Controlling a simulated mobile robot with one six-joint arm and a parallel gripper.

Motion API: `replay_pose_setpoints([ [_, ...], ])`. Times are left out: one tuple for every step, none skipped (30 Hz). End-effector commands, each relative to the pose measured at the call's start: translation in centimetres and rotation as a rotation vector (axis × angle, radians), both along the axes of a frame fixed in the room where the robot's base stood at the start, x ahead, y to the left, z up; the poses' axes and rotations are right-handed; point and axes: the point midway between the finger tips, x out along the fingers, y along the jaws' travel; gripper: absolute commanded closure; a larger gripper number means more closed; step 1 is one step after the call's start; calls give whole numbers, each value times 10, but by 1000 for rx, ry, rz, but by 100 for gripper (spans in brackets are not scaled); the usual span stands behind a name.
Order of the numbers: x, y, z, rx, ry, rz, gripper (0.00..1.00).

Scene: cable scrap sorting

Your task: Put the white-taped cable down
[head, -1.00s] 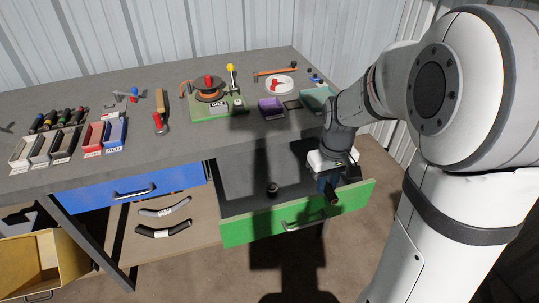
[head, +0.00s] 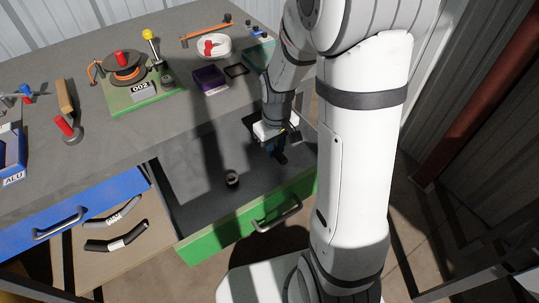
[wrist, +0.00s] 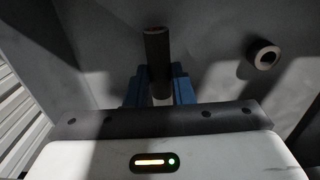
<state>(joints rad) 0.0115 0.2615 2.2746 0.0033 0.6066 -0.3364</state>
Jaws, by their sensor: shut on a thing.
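My gripper (head: 279,152) is inside the open green drawer (head: 262,222), toward its right end. In the wrist view its blue fingers (wrist: 160,88) are shut on a dark cable piece (wrist: 158,52). A small white patch shows on the cable (wrist: 161,100) between the fingers, probably its tape. I cannot tell whether the cable touches the drawer floor. A short dark cylinder with a pale ringed end (wrist: 263,54) is in the drawer, apart from the gripper; it also shows in the head view (head: 232,178).
A grey cable (head: 113,214) and a black cable (head: 118,241), both white-banded, lie on a board below the blue drawer (head: 50,218). The workbench (head: 90,150) above holds a green fixture (head: 142,94), a purple tray (head: 209,79) and tools.

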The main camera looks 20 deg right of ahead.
Motion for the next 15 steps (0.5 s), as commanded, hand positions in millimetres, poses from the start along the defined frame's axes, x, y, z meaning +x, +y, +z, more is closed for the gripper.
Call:
replay_pose_setpoints([
  [0, 0, -3, 0, 0, 0, 100],
  [0, 0, -6, 0, 0, 0, 100],
  [0, 0, -9, 0, 0, 0, 100],
  [-1, 0, -13, 0, 2, -1, 100],
  [-1, 0, -18, 0, 3, -1, 100],
  [0, -1, -24, 0, 2, -1, 100],
  [-1, -1, -29, 0, 3, -2, 100],
  [-1, -1, -33, 0, 3, -2, 100],
  [0, -1, -37, 0, 1, -2, 100],
  [0, -1, -39, 0, 0, -3, 100],
  [0, -1, -39, 0, 0, -3, 100],
  [0, -1, -39, 0, -1, -3, 100],
  [0, -1, -39, 0, -1, -3, 100],
  [0, -1, -39, 0, -2, -4, 100],
  [0, -1, -38, 0, -2, -4, 100],
])
